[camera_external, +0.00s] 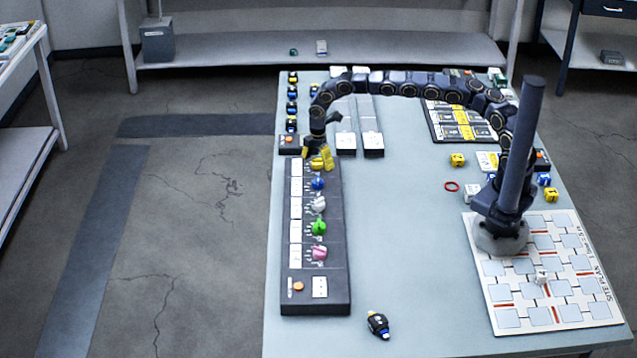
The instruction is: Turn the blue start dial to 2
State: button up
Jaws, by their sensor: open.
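The blue dial (318,183) is on a long dark panel (335,285) along the table's left side. It is second from the far end in a column of coloured dials. My gripper (317,157) is open and points down over the far end of the panel, beside or above the yellow dial (316,164). Its yellow fingertips are a little beyond the blue dial and apart from it. I cannot tell whether they touch the yellow dial. The blue dial's pointer and number marks are too small to read.
White (318,204), green (319,228) and pink (319,253) dials stand closely spaced, nearer the camera. White-ended blocks (372,143) lie beyond the panel to the right. A small black device (378,324) lies at the front. The table's middle (405,220) is clear.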

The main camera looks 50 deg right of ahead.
aim_at(318, 178)
notch_tip(318, 178, down, 7)
jog(key=shift+f, duration=0.15)
dwell(0.4)
jog(key=c, duration=1.1)
